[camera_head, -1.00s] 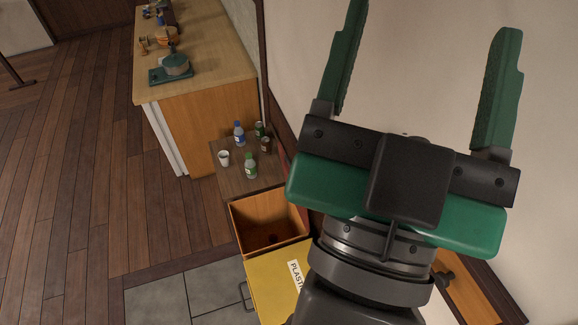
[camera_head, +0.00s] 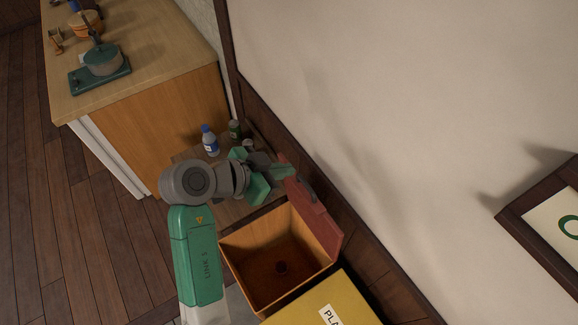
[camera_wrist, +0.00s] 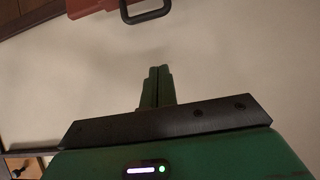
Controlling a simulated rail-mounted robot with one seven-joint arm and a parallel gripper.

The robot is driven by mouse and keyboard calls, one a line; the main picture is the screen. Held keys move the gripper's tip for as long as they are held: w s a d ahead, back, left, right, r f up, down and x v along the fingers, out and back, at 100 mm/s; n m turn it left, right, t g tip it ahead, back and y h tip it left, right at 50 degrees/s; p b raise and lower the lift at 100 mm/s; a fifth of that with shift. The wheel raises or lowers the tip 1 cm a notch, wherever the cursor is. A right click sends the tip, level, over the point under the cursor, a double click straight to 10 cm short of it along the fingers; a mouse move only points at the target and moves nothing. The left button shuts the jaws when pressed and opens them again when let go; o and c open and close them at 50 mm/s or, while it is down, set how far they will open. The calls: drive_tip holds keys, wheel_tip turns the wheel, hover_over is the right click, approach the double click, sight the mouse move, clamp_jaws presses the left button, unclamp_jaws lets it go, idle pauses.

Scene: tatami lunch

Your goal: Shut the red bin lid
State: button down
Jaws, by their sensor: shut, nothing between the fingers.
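The red bin lid (camera_head: 318,222) stands open, raised on the wall side of the bin (camera_head: 262,238). A dark handle (camera_head: 306,190) is near its far end. The bin's wooden inside is uncovered, with a small dark spot at the bottom. My gripper (camera_head: 291,172) is shut and empty, close to the lid's upper far end by the handle; I cannot tell whether it touches. In the wrist view my shut fingers (camera_wrist: 158,75) point at the pale wall, with the red lid (camera_wrist: 95,6) and its black handle (camera_wrist: 146,12) at the top edge, apart from the fingertips.
A yellow bin lid (camera_head: 325,303) is shut beside the open bin, on the near side. A low table behind carries a blue-labelled bottle (camera_head: 210,142) and a green can (camera_head: 235,129). The wooden counter (camera_head: 150,100) stands at the left, the wall (camera_head: 400,120) at the right.

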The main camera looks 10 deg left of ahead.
hover_over(302, 191)
drive_tip(key=w+d, duration=0.1)
drive_tip(key=d, duration=0.1)
wheel_tip(302, 191, down, 5)
drive_tip(key=shift+s+a+f, duration=0.3)
drive_tip(key=shift+a+f, duration=0.2)
drive_tip(key=shift+f, duration=0.15)
drive_tip(key=shift+s+a+f, duration=0.25)
drive_tip(key=shift+a+f, duration=0.25)
drive_tip(key=shift+f, duration=0.15)
